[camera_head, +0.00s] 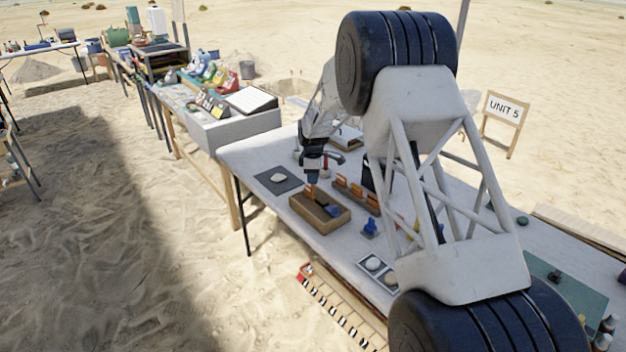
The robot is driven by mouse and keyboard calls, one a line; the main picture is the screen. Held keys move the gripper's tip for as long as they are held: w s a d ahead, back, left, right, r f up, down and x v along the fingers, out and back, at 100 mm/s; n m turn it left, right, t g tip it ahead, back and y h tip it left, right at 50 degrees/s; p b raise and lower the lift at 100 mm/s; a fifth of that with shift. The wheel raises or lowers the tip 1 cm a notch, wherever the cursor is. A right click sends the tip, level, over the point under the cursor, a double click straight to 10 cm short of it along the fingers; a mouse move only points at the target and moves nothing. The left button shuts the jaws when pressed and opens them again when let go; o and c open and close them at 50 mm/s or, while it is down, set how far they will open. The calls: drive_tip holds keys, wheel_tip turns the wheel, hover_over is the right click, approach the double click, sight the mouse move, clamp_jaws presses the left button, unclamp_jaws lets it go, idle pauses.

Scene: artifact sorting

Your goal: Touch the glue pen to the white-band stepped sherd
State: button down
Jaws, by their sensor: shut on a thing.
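My gripper (313,176) points down over the left end of a brown open box (322,222) on the white table. It is shut on a small orange-brown piece (311,191) that shows just below the fingers; whether this piece touches the box or its contents I cannot tell. A blue piece (333,211) lies in the right part of the box. Several orange-brown pieces (356,191) stand in a row on a dark holder behind the box. At this size I cannot make out which thing is the glue pen or which sherd has the white band.
A dark mat (264,181) with a pale oval piece (278,177) lies left of the box. A blue object (370,224) stands right of it. A framed tray with round pale pieces (374,264) is nearer the front edge. My arm hides much of the table's right middle.

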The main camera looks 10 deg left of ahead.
drive_tip(key=shift+r, duration=3.4)
